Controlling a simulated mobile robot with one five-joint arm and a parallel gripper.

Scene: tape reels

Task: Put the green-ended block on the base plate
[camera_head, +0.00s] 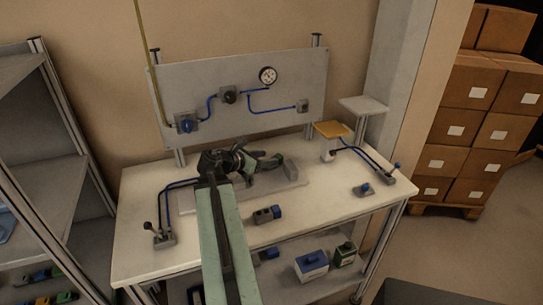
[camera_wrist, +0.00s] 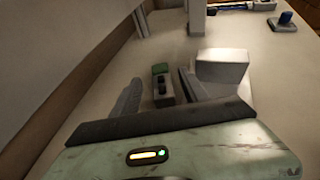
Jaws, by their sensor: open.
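The green-ended block (camera_wrist: 160,83) is small and dark grey with a green far end. In the wrist view it lies between my two fingers, with a gap on each side. My gripper (camera_head: 270,160) is open around or just above it, reaching over the back of the workbench. In the head view my arm and gripper largely hide the block, so I cannot tell what it rests on. The base plate (camera_head: 196,208) is a flat grey slab on the bench, partly covered by my arm. A pale grey raised block (camera_head: 291,171) stands at its right end and also shows in the wrist view (camera_wrist: 222,69).
Levers with blue hoses stand at the left (camera_head: 164,238) and right of the bench. A small blue valve (camera_head: 363,190) and a yellow-topped stand (camera_head: 332,130) are at right. A gauge panel (camera_head: 290,95) rises behind.

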